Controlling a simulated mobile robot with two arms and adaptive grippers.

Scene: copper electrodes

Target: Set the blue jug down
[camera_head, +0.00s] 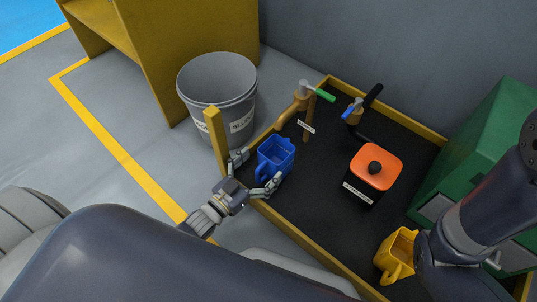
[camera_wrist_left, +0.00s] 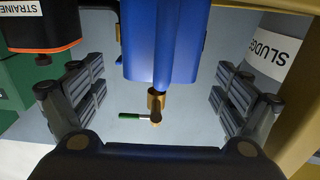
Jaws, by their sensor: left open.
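The blue jug (camera_head: 276,153) stands upright on the black tray floor (camera_head: 315,205), near the tray's left edge. My left gripper (camera_head: 254,173) is open at the jug's handle side, with one finger to each side. In the left wrist view the blue jug (camera_wrist_left: 165,38) lies ahead between the spread fingers of the left gripper (camera_wrist_left: 160,95), with clear gaps on both sides. The jug's base contact is hard to see. My right arm comes in at the right; its gripper does not show.
A grey sludge bin (camera_head: 215,80) stands behind the yellow post (camera_head: 215,140). Taps with green (camera_head: 320,93) and blue (camera_head: 347,108) handles are behind the jug. An orange-lidded black container (camera_head: 374,165), a yellow jug (camera_head: 398,252) and a green cabinet (camera_head: 480,150) are to the right.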

